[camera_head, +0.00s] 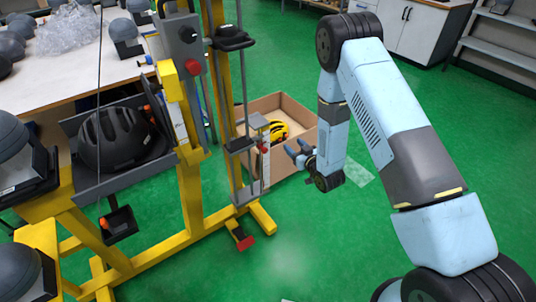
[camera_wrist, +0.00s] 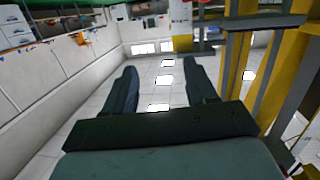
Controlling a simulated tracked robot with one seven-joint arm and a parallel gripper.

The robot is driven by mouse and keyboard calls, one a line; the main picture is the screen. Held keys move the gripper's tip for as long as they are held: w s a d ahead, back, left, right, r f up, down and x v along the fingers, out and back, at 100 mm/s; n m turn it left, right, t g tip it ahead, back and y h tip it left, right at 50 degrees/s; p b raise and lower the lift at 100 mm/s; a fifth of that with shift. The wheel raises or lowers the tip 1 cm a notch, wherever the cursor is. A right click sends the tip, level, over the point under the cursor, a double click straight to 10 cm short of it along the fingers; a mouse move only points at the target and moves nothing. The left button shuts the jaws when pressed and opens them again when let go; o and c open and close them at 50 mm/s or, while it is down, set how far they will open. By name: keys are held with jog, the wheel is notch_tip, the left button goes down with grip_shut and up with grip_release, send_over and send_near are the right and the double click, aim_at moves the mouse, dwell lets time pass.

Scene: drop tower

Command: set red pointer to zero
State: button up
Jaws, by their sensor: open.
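A small red part (camera_head: 264,148), which looks like the red pointer, sits at the upper part of a narrow white scale strip (camera_head: 266,168) on the drop tower. The scale's markings are too small to read. My gripper (camera_head: 296,149) is open and empty, a little right of the scale, with its fingers toward the tower; a gap shows between them in the picture. In the wrist view my gripper (camera_wrist: 160,75) shows two dark fingers spread apart with nothing between them. I cannot make out the red pointer in the wrist view.
The yellow drop tower frame (camera_head: 185,200) stands left of my arm. A cardboard box (camera_head: 295,115) with a yellow helmet (camera_head: 278,131) is behind the scale. A black helmet (camera_head: 115,138) rests in a grey tray. The green floor right of the tower is largely clear.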

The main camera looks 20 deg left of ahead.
aim_at(266, 151)
jog(key=s+a+f+y, duration=0.1)
jog(key=s+f+y, duration=0.2)
jog(key=s+f, duration=0.45)
jog(key=shift+n, duration=0.3)
jog(key=x, duration=0.9)
jog(key=f+x, duration=0.1)
jog(key=x, duration=0.3)
jog(key=shift+w+a+f, duration=0.1)
jog(key=shift+w+a, duration=0.1)
jog(key=shift+w, duration=0.15)
jog(key=shift+c, duration=0.4)
grip_shut()
